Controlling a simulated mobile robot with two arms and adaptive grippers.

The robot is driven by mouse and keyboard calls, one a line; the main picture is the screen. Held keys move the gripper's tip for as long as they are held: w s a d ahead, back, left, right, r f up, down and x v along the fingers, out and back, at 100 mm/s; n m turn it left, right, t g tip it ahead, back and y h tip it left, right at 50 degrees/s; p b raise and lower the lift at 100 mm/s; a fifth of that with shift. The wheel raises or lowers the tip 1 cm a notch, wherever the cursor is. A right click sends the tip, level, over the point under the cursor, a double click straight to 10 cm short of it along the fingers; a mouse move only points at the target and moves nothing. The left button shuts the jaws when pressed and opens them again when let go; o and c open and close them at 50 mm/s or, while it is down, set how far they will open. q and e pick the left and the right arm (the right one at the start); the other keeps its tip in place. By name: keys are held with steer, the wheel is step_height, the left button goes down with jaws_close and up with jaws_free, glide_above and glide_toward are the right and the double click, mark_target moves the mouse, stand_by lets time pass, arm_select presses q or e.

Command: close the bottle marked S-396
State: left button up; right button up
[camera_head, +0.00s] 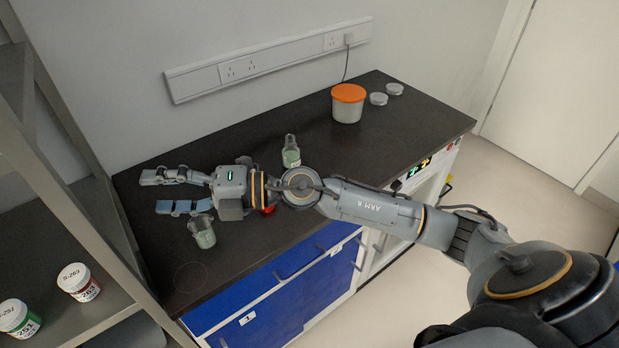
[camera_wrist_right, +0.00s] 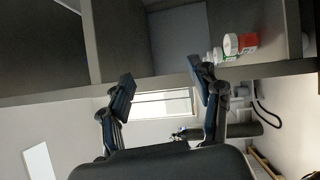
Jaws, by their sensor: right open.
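My right gripper (camera_head: 160,192) reaches across the dark bench toward the left shelf, its two fingers apart and nothing between them. It also shows open and empty in the right wrist view (camera_wrist_right: 161,80). I can read no S-396 mark. A white-capped bottle with a red label (camera_head: 79,283), marked about S-263, stands on the left shelf. A white-capped bottle with a green label (camera_head: 18,318), marked 251, stands beside it, cut by the picture edge. A red-labelled bottle (camera_wrist_right: 241,44) shows in the wrist view. A small red thing (camera_head: 268,209) is mostly hidden behind my right wrist. My left gripper is not in view.
A beaker with green liquid (camera_head: 203,232) stands just below the right gripper. A flask with green liquid (camera_head: 291,152) stands behind the arm. An orange-lidded tub (camera_head: 347,104) and two grey discs (camera_head: 379,99) (camera_head: 395,89) are at the back right. Shelf posts border the left.

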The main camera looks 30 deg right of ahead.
steer(key=w+d+f+n+g+h, duration=0.2)
steer(key=d+f+h, duration=0.3)
steer(key=d, duration=0.1)
steer(key=w+d+f+n+g+h, duration=0.25)
steer(key=d+f+h, duration=0.2)
steer(key=d, duration=0.25)
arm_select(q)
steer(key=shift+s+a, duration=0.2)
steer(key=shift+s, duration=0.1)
arm_select(e)
steer(key=d+r+m+h, duration=0.1)
steer(key=d+h, duration=0.7)
steer(key=d, duration=1.2)
steer(key=shift+w+d+m, duration=0.25)
steer(key=shift+w+m, duration=0.1)
steer(key=shift+m, duration=0.3)
steer(key=shift+f, duration=0.1)
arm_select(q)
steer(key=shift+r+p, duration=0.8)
arm_select(e)
steer(key=shift+t, duration=0.25)
steer(key=x, duration=0.8)
steer(key=shift+f, duration=0.25)
